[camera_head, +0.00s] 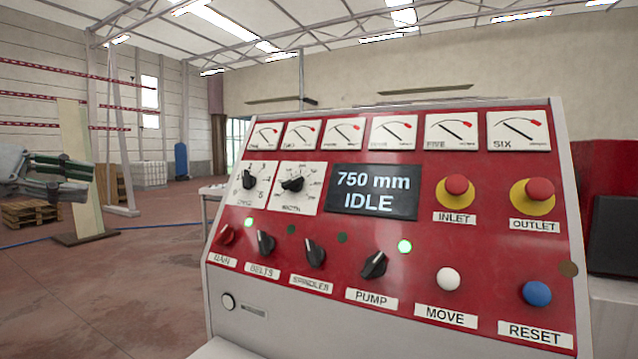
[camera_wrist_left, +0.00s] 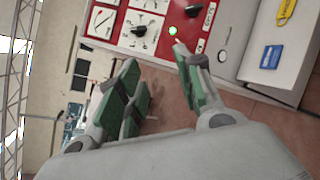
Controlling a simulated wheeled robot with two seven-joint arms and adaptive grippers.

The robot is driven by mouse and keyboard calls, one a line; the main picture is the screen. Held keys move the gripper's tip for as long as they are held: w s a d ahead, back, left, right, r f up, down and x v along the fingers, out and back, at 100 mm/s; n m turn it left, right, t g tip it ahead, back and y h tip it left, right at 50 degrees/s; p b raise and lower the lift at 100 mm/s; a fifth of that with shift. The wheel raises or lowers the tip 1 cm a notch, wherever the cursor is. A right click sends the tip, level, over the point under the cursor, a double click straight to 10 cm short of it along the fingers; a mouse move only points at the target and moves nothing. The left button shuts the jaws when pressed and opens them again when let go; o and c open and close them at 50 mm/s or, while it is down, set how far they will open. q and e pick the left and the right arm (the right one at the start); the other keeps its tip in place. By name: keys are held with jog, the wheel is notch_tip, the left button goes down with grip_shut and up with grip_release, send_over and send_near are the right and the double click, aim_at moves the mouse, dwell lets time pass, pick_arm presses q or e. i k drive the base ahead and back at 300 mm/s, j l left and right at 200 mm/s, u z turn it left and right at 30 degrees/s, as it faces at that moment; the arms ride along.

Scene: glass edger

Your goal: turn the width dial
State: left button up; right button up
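The width dial (camera_head: 292,185) is a black knob on a white square scale plate, the right one of two such dials on the red panel. Its small label is hard to read. A display (camera_head: 374,191) to its right reads 750 mm and IDLE. My left gripper (camera_head: 88,176) is at the left edge of the head view, left of the panel and apart from it. In the left wrist view its green-padded fingers (camera_wrist_left: 155,56) are spread with nothing between them. The left dial (camera_wrist_left: 138,30) shows beyond them; the width dial is only partly visible at the top edge. My right gripper is not in view.
The left dial (camera_head: 249,180) sits close beside the width dial. Gauges line the panel top; black selector knobs (camera_head: 265,243) and buttons sit below. Red mushroom buttons (camera_head: 455,186) stick out at right. Open floor lies left of the console; a pallet (camera_head: 30,212) stands farther back.

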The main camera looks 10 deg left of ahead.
aim_at(295, 185)
jog(key=i+l, duration=0.1)
jog(key=l, duration=0.25)
jog(key=i+l, duration=0.15)
jog(key=l, duration=0.2)
jog(key=i+l, duration=0.1)
jog(key=l, duration=0.2)
jog(key=i+l, duration=0.15)
jog(key=l, duration=0.2)
